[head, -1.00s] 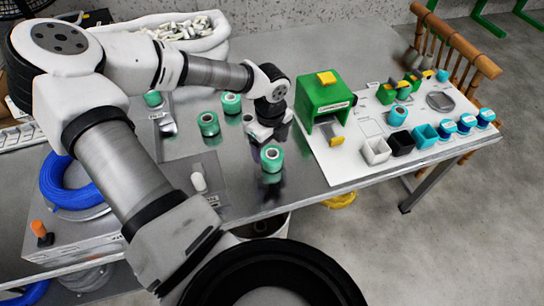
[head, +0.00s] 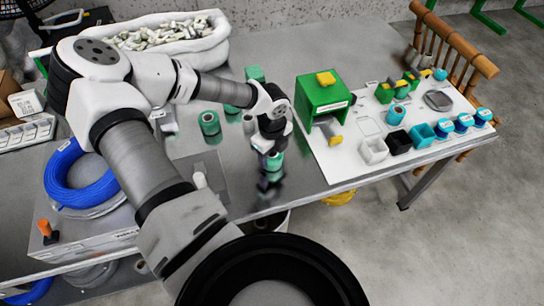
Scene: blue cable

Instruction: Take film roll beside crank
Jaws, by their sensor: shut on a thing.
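The green film roll (head: 275,164) is near the front edge of the metal table, left of the green box. The green box (head: 322,92) has a yellow part on top and a yellow-handled piece (head: 335,140), perhaps the crank, at its lower front. My gripper (head: 271,158) points down over this roll and is shut on it. The fingers partly cover the roll. I cannot tell whether it is clear of the table. Other green rolls stand farther back, one at left (head: 209,124) and one partly behind my arm (head: 231,109).
A white board (head: 350,164) right of my gripper carries the green box, small black, white and teal bins (head: 422,135) and blue-topped spools (head: 463,122). A blue cable coil (head: 78,180) lies at left.

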